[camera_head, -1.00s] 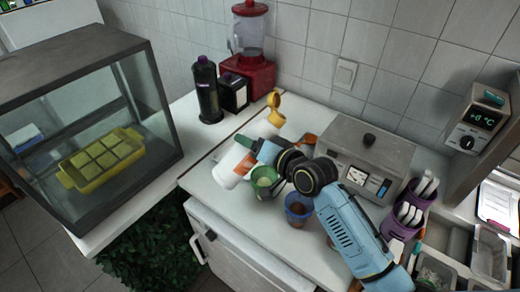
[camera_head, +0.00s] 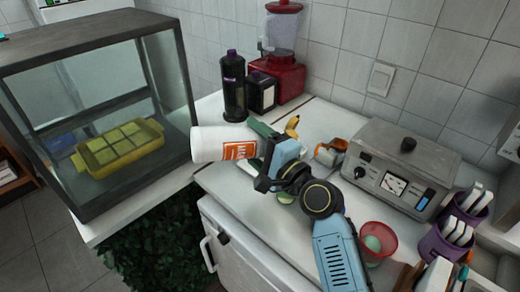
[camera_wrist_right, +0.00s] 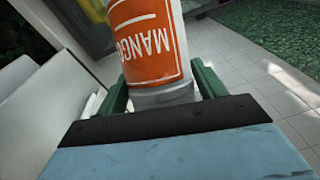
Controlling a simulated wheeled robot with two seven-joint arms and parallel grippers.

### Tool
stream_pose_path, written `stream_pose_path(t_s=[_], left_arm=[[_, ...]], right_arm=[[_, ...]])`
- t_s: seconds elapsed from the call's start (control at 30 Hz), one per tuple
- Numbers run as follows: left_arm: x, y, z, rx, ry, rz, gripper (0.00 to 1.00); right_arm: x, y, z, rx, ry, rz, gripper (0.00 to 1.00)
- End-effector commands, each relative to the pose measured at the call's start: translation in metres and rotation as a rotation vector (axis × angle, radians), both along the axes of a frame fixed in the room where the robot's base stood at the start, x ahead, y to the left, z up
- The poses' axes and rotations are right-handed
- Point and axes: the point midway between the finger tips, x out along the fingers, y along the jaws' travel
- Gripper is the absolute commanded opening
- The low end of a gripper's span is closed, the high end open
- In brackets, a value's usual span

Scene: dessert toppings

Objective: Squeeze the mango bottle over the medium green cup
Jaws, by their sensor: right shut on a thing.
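The mango bottle (camera_head: 210,143) is white with an orange label. It lies almost level in the head view, above the counter edge and left of my right gripper (camera_head: 262,148). In the right wrist view the bottle (camera_wrist_right: 150,45) sits between the green fingers of the right gripper (camera_wrist_right: 161,90), which is shut on it, and its MANGO label reads upside down. A small part of a green cup (camera_head: 285,198) shows beneath my right arm; the rest is hidden, so its size cannot be told. My left gripper is not in view.
A red cup (camera_head: 378,254) with something green inside stands right of my arm. A grey appliance (camera_head: 390,165) stands behind it. Dark bottles (camera_head: 233,85) and a red blender (camera_head: 284,75) stand at the back. A glass case (camera_head: 95,30) is close left of the bottle.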

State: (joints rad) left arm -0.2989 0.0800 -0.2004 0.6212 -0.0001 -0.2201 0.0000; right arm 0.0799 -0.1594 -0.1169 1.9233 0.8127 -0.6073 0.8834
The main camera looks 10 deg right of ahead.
Motion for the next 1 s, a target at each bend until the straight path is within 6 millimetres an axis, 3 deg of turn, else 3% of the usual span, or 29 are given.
stream_pose_path(t_s=[0.17,0.6,1.0], left_arm=[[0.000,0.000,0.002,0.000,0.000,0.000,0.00],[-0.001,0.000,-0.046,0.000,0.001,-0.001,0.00],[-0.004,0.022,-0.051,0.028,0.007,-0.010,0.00]], right_arm=[[0.000,0.002,0.020,0.279,0.038,0.001,0.47],[0.005,-0.031,-0.007,0.730,0.114,0.002,0.47],[0.006,-0.039,-0.008,0.852,0.135,0.005,0.47]])
